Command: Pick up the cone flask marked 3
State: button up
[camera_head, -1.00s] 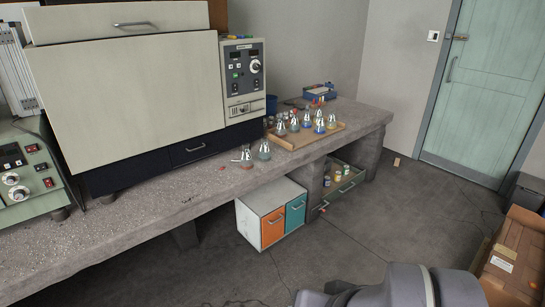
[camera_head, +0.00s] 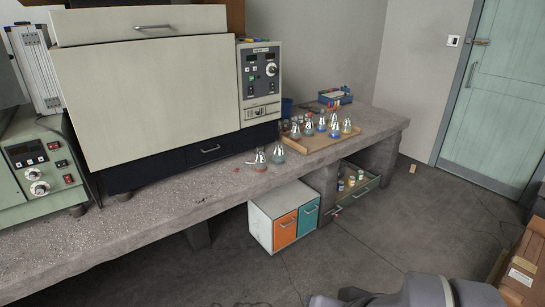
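Several cone flasks stand on the concrete bench (camera_head: 120,236). Two stand on the bare bench top in front of the oven's control panel: a clear or reddish flask (camera_head: 260,161) and, just right of it, a greyish flask (camera_head: 278,156). More flasks, with blue, yellow and clear contents, stand on a wooden tray (camera_head: 312,146) further right, such as a blue one (camera_head: 334,129). The number marks are too small to read, so I cannot tell which flask is marked 3. My arm shows only as a grey part at the bottom right; my gripper is out of view.
A large beige oven (camera_head: 150,90) and a green instrument (camera_head: 42,165) fill the bench's left and back. A white cabinet (camera_head: 262,228) and a drawer with jars (camera_head: 352,190) are below. A brown crate (camera_head: 522,270) stands at right. The middle floor is clear.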

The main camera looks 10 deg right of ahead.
aim_at(260, 165)
jog(key=i+l+u, duration=0.2)
jog(key=i, duration=0.2)
jog(key=i+l+u, duration=0.2)
jog(key=i, duration=0.2)
jog(key=i+l+u, duration=0.2)
jog(key=i+l, duration=0.2)
jog(key=i+l+u, duration=0.2)
jog(key=i+l, duration=0.15)
jog(key=i+l+u, duration=0.2)
jog(key=i+l, duration=0.15)
jog(key=i+l+u, duration=0.2)
jog(key=l, duration=0.35)
jog(key=i+l+u, duration=0.2)
jog(key=l, duration=0.35)
jog(key=i+l+u, duration=0.2)
jog(key=i+l, duration=0.15)
jog(key=l, duration=0.2)
